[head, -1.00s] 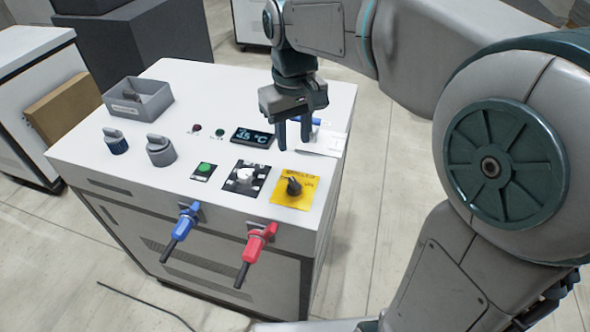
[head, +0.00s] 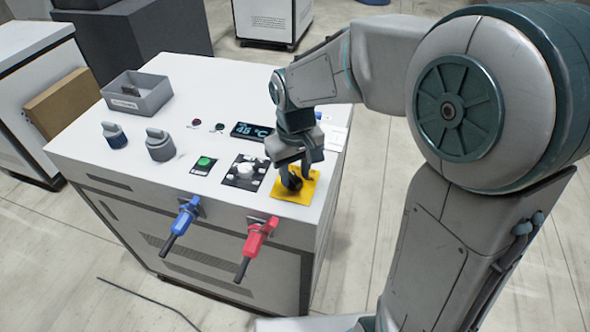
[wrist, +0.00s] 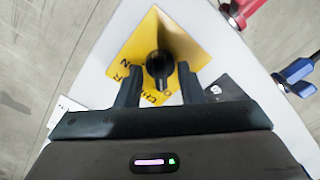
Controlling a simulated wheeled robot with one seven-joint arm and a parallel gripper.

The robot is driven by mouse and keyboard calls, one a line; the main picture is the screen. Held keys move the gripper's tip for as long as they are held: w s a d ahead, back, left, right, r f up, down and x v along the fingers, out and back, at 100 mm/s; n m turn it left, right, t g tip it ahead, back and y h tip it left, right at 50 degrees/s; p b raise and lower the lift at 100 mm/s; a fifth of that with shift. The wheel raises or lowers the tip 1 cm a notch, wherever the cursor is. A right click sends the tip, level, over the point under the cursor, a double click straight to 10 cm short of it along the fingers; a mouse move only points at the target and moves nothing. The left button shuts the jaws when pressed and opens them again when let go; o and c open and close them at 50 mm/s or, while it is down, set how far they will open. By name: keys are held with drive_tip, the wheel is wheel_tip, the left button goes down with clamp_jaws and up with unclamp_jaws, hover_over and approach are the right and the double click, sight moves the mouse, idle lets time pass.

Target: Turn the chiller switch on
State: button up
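The chiller switch is a black rotary knob (wrist: 158,66) on a yellow plate (head: 292,197) at the front right of the white machine top (head: 190,95). In the wrist view, the plate (wrist: 190,45) carries black lettering, partly covered, with "ON" and "CHI" readable. My gripper (head: 298,178) is over the plate, pointing down. In the wrist view my gripper (wrist: 159,70) is open, one finger on each side of the knob, with yellow showing between finger and knob. I cannot tell how far down the fingers reach. In the head view the fingers partly hide the knob.
Left of the plate are a white knob (head: 245,170) on a black panel and a green button (head: 205,162). A display (head: 252,131) is behind. Blue (head: 183,222) and red (head: 258,236) handles stick out in front. Two grey-topped knobs and a grey bin (head: 137,95) are at left.

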clamp_jaws()
drive_tip(key=shift+m, duration=0.3)
drive_tip(key=m+b, duration=0.1)
drive_tip(key=m, duration=0.2)
drive_tip(key=shift+m, duration=0.3)
drive_tip(key=m+b, duration=0.1)
drive_tip(key=m, duration=0.8)
drive_tip(key=m+b, duration=0.1)
drive_tip(key=m, duration=0.3)
drive_tip(key=shift+w+m, duration=0.1)
drive_tip(key=shift+m, duration=0.2)
drive_tip(key=shift+r, duration=0.1)
